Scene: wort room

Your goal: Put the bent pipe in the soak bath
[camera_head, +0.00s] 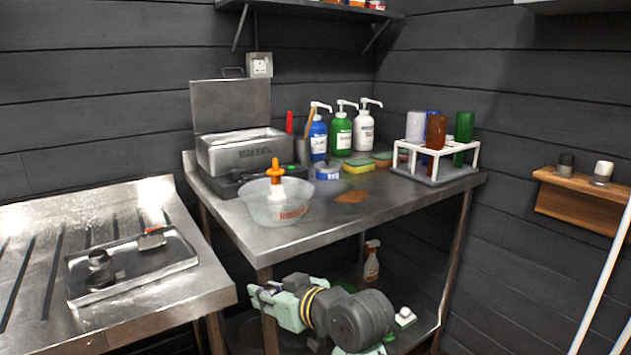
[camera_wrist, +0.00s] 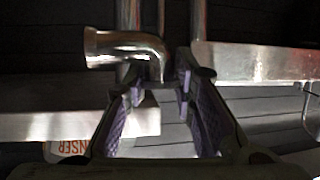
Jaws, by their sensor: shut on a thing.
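The bent pipe (camera_wrist: 125,48) is a shiny metal elbow in the wrist view, at the fingertips of my gripper (camera_wrist: 162,82). The purple-padded fingers are closed on it, and its open end points left. In the head view my gripper (camera_head: 262,294) is low, in front of the steel table and below its top; the pipe cannot be made out there. The soak bath appears to be the steel box (camera_head: 245,157) at the back left of that table, with its lid (camera_head: 230,105) raised. Its inside is mostly hidden.
Pump bottles (camera_head: 341,132), sponges and a white rack (camera_head: 432,168) fill the back and right. The table's front middle is clear.

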